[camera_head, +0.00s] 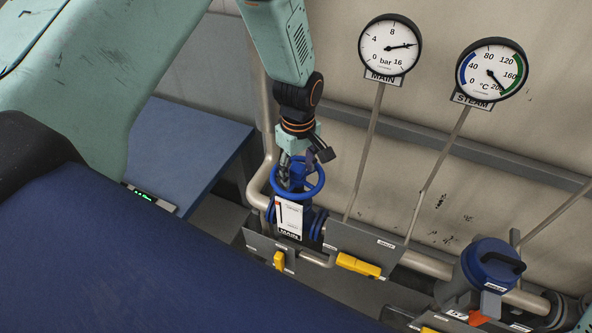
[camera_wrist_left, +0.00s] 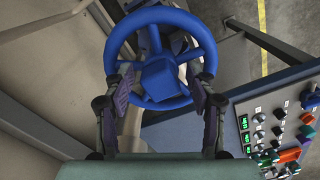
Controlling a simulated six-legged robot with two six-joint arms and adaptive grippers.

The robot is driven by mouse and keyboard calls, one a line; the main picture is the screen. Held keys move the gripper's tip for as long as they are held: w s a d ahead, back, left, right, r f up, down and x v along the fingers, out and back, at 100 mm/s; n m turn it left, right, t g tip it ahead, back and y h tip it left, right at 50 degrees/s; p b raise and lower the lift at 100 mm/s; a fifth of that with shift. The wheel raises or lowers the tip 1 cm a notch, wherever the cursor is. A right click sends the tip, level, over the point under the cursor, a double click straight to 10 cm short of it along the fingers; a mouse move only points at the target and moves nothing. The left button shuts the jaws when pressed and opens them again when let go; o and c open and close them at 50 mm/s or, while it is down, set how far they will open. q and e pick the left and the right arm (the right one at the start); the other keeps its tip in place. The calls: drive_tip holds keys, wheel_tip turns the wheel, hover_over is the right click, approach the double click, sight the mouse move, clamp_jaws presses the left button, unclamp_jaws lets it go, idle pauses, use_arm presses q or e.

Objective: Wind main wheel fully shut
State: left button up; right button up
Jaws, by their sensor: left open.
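The main wheel (camera_head: 297,180) is a blue handwheel with spokes on a pipe valve, above a white tag and a plate that reads MAIN (camera_head: 289,234). My left gripper (camera_head: 305,158) is right above the wheel, pointing down. In the left wrist view the wheel (camera_wrist_left: 158,11) fills the upper middle, with its square blue hub (camera_wrist_left: 160,78) between the two fingers. My left gripper (camera_wrist_left: 166,88) is open there, its fingers apart on either side of the hub and over the near part of the wheel. I cannot tell whether they touch it. My right gripper is not seen.
The MAIN gauge (camera_head: 390,46) and STEAM gauge (camera_head: 492,70) stand on thin stems behind. Yellow levers (camera_head: 358,265) sit low beside the valve. A blue capped unit (camera_head: 492,265) is at the lower right. A button panel (camera_wrist_left: 280,125) shows right of the wheel in the wrist view.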

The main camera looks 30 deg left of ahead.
use_arm(q)
drive_tip(key=shift+a+n, duration=0.1)
drive_tip(key=shift+n, duration=0.6)
drive_tip(key=n+p, duration=0.1)
drive_tip(key=n, duration=0.1)
drive_tip(key=shift+s+r+n, duration=0.1)
drive_tip(key=shift+n, duration=0.8)
